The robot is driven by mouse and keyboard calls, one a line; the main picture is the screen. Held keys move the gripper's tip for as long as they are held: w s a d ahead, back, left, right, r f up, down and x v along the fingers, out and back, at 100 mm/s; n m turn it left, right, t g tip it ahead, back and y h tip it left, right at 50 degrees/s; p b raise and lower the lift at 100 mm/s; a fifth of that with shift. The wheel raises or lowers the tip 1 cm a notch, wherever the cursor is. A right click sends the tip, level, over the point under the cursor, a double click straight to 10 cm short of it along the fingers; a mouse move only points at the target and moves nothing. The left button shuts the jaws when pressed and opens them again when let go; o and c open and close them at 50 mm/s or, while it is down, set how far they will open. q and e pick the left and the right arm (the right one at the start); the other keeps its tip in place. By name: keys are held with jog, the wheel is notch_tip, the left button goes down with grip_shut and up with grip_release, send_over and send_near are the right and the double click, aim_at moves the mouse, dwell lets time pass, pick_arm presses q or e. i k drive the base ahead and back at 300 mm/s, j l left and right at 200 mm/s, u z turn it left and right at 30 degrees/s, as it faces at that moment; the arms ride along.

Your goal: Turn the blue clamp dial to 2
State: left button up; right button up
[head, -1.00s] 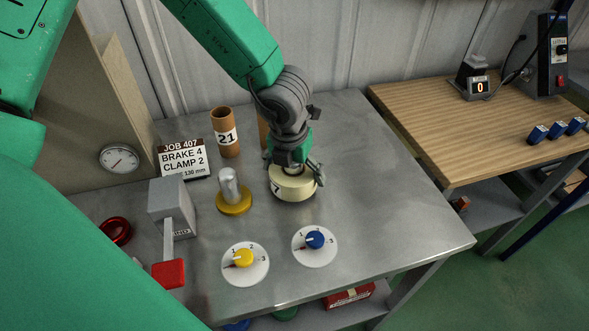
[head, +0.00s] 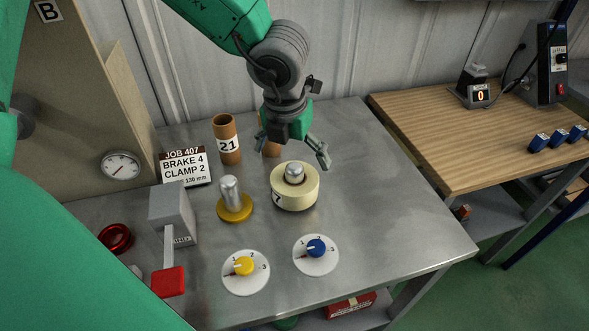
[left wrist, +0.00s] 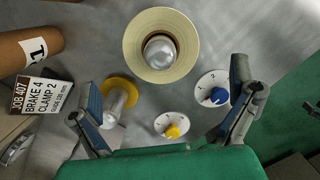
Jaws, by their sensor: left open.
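The blue clamp dial (head: 316,247) sits on a round white plate numbered 1 to 3 near the bench's front edge. Its pointer side faces left, near the 1 side; the exact setting is too small to read. It also shows in the left wrist view (left wrist: 215,97), between the roll and my right-hand finger. The yellow dial (head: 243,265) is on a similar plate to its left. My left gripper (head: 294,150) is open and empty, above and behind the cream roll (head: 295,196); its spread fingers show in the wrist view (left wrist: 165,105). My right gripper is not seen.
The roll sits around a metal post. A yellow-based metal post (head: 234,209), a grey block with a red-ended lever (head: 168,281), a job card (head: 185,165) reading CLAMP 2 and a brown tube (head: 227,140) stand left. The bench's right side is clear.

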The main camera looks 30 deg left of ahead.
aim_at(315, 248)
jog(key=k+l, duration=0.8)
